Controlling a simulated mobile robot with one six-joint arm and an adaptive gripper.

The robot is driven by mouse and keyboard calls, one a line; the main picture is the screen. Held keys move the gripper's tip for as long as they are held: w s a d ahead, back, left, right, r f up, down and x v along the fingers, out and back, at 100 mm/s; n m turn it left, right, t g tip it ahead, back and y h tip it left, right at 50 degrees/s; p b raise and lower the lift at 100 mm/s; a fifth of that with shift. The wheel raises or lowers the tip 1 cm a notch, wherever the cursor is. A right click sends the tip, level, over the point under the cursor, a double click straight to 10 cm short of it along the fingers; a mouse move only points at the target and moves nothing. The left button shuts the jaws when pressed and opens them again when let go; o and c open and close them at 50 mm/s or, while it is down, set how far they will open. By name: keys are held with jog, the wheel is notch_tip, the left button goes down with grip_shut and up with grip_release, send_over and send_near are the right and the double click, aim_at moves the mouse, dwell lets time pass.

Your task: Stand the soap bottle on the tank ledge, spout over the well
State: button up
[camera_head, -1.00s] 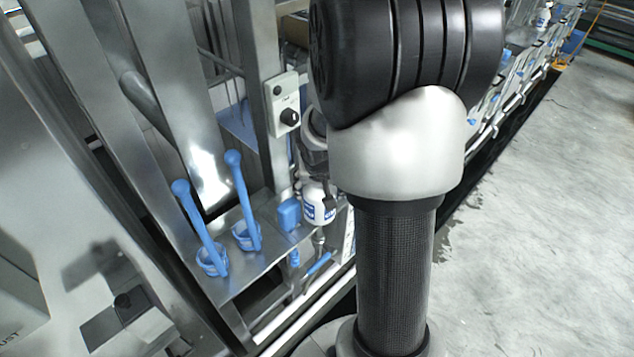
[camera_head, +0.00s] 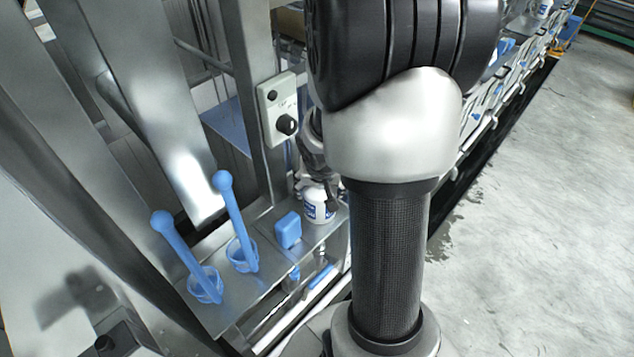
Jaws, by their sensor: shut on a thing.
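The soap bottle (camera_head: 316,211) is small and white with a blue label. It is upright at the far right end of the metal tank ledge (camera_head: 262,282), beyond the blue block. My gripper (camera_head: 318,188) is shut around its upper part, partly hidden behind my own arm. The spout is hidden by the gripper, so I cannot tell where it points. I cannot tell whether the bottle's base touches the ledge. The well is not clearly seen.
A blue block (camera_head: 288,230) sits on the ledge close to the bottle. Two blue ladles (camera_head: 228,200) (camera_head: 176,240) stand in blue cups further left. A control box (camera_head: 280,108) with a black knob is on the post behind. Open floor lies at right.

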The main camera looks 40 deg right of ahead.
jog(key=shift+s+r, duration=0.1)
jog(key=shift+r, duration=0.1)
jog(key=shift+d+f, duration=0.1)
jog(key=shift+f, duration=0.05)
jog(key=o, duration=2.1)
jog(key=s+a+r+n+p, duration=0.1)
jog(key=s+a+r+p, duration=0.15)
jog(key=a+r, duration=0.5)
jog(key=s+a+r+n+p, duration=0.2)
jog(key=s+a+r, duration=0.15)
jog(key=r, duration=0.75)
jog(key=s+a+r+n+y, duration=0.1)
jog(key=s+a, duration=0.2)
jog(key=a, duration=0.1)
jog(key=s+a+r+n+y, duration=0.1)
jog(key=s+a+r+n, duration=0.1)
jog(key=a, duration=0.2)
jog(key=s+a+r+n+t, duration=0.1)
jog(key=s+a+r+n, duration=0.1)
jog(key=s+a, duration=0.1)
jog(key=shift+s+a+y, duration=0.2)
jog(key=shift+a, duration=0.25)
jog(key=shift+s+a+y, duration=0.15)
jog(key=shift+a+y, duration=0.05)
jog(key=shift+a, duration=0.25)
